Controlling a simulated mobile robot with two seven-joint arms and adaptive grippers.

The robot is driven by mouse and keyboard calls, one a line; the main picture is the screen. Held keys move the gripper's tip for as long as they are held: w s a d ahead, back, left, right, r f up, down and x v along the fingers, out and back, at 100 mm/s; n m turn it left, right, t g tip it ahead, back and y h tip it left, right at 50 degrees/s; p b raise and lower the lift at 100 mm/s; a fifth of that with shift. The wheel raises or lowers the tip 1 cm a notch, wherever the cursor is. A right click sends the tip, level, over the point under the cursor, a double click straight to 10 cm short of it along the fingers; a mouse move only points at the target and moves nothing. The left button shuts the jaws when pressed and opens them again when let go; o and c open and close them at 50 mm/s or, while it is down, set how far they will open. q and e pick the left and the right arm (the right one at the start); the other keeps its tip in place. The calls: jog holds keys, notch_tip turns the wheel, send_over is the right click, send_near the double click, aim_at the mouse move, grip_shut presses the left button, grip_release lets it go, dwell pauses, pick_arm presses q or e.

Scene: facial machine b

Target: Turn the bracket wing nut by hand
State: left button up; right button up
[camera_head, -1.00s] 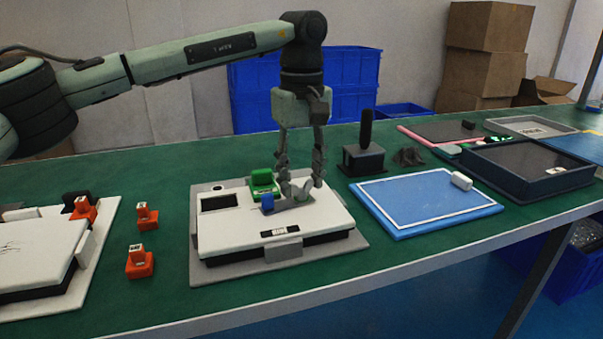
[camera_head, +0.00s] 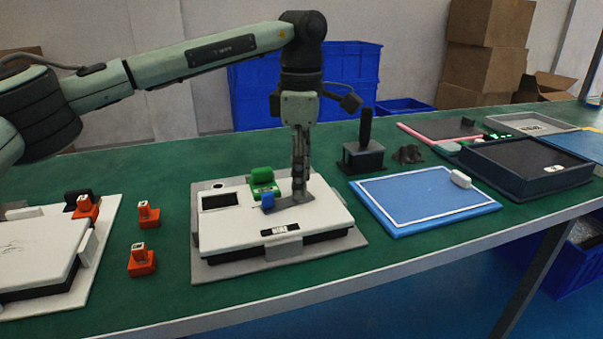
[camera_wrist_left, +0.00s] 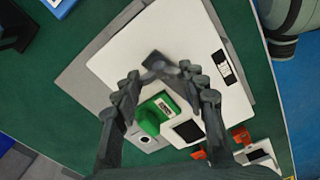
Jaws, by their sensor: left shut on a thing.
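The white machine (camera_head: 240,230) lies on a grey base plate on the green table. My left gripper (camera_head: 299,197) points straight down over the bracket's right end, shut on the wing nut. The fingers hide the nut in the head view. In the left wrist view, my left gripper (camera_wrist_left: 163,80) has its fingers either side of the blurred, dark grey wing nut (camera_wrist_left: 157,62). My right gripper is not in view.
A green block (camera_head: 263,184) sits close behind the bracket, left of the fingers. Orange blocks (camera_head: 142,261) stand on the table to the left. A blue board (camera_head: 425,205) and a black stand with an upright handle (camera_head: 365,155) are to the right.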

pick_arm(q)
jog(key=n, duration=0.3)
jog(key=shift+f+n, duration=0.15)
jog(key=shift+n, duration=1.15)
jog(key=n+b, duration=0.1)
jog(key=n, duration=0.4)
jog(key=shift+s, duration=0.1)
jog(key=n, duration=0.5)
jog(key=shift+f+n+b, duration=0.15)
jog(key=shift+n+b, duration=0.15)
jog(key=shift+n, duration=0.1)
jog(key=n, duration=0.3)
jog(key=shift+n+b, duration=0.35)
jog(key=shift+n, duration=0.25)
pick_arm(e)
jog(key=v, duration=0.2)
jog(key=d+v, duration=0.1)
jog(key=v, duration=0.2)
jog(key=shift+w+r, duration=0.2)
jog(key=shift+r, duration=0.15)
